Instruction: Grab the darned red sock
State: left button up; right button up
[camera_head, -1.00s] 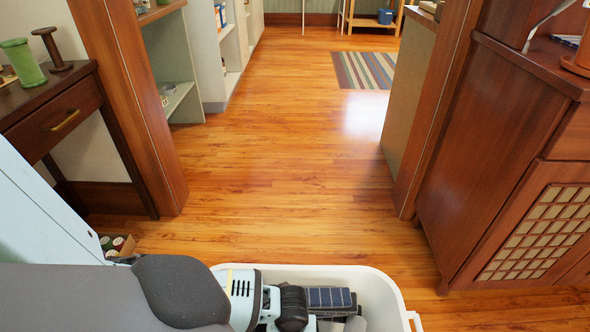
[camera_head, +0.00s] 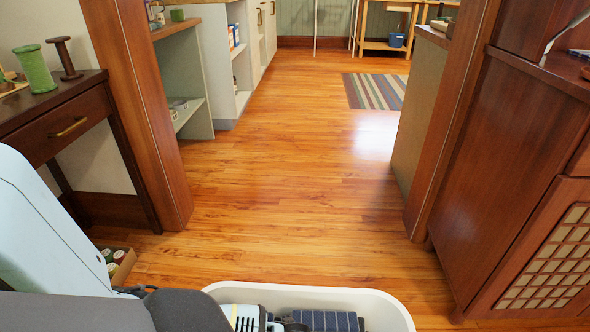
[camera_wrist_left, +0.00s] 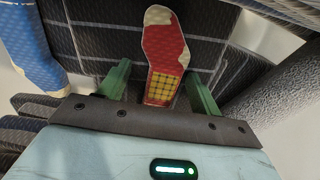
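The darned red sock (camera_wrist_left: 163,48) shows in the left wrist view, red with a cream toe and a yellow checked patch. It lies against dark ribbed fabric. My left gripper (camera_wrist_left: 160,88) has its two green fingers apart, one on each side of the sock near the patch, with gaps visible beside it. The sock's lower end is hidden behind the gripper's palm. In the head view my left arm reaches down to the white tub (camera_head: 385,297); the left fingers and the sock are hidden there. My right gripper is in neither view.
A blue item (camera_wrist_left: 33,50) lies left of the sock. A dark blue striped item (camera_head: 325,320) lies in the tub. A desk (camera_head: 80,120) with spools stands left, a wooden cabinet (camera_head: 500,170) right. Floor (camera_head: 290,190) through the doorway is clear to a striped rug (camera_head: 375,91).

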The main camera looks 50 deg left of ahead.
pick_arm(q)
jog(key=c, duration=0.7)
jog(key=shift+c, duration=0.3)
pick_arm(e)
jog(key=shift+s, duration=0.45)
